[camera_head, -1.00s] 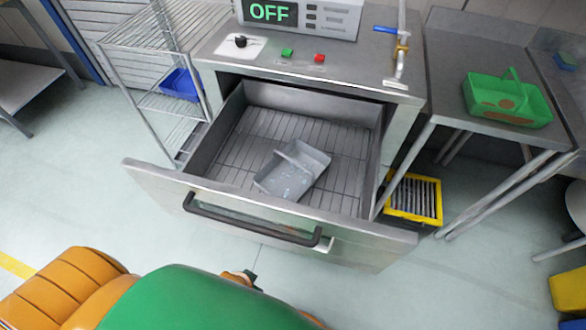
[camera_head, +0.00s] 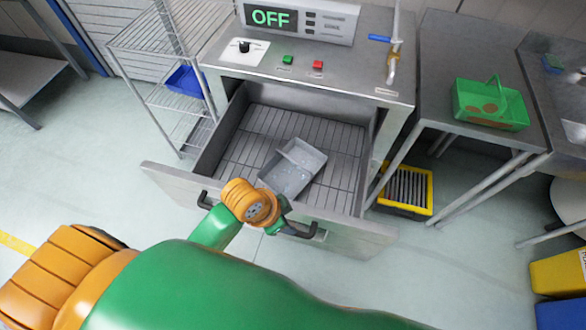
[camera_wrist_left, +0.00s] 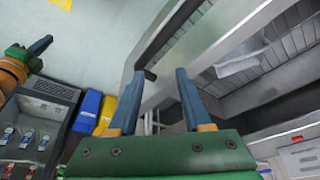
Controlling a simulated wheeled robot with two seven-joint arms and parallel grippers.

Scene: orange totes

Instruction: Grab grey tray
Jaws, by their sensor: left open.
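The grey tray (camera_head: 292,168), an open rectangular box with a cross bar, lies on the slatted floor of the open metal drawer (camera_head: 165,178). My left gripper (camera_head: 283,208) is over the drawer's front edge and handle, just in front of the tray; its fingers are mostly hidden by the wrist. In the left wrist view both fingers of this gripper (camera_wrist_left: 160,88) are apart with nothing between them. The tray (camera_wrist_left: 242,56) shows there to the upper right, apart from the fingers. Part of my right gripper (camera_wrist_left: 38,50) shows at the left edge of the wrist view.
A dark drawer handle (camera_head: 302,232) runs along the drawer front. The machine above carries an OFF display (camera_head: 271,17). A green basket (camera_head: 492,103) stands on the right table, a yellow crate (camera_head: 404,190) on the floor. The drawer around the tray is clear.

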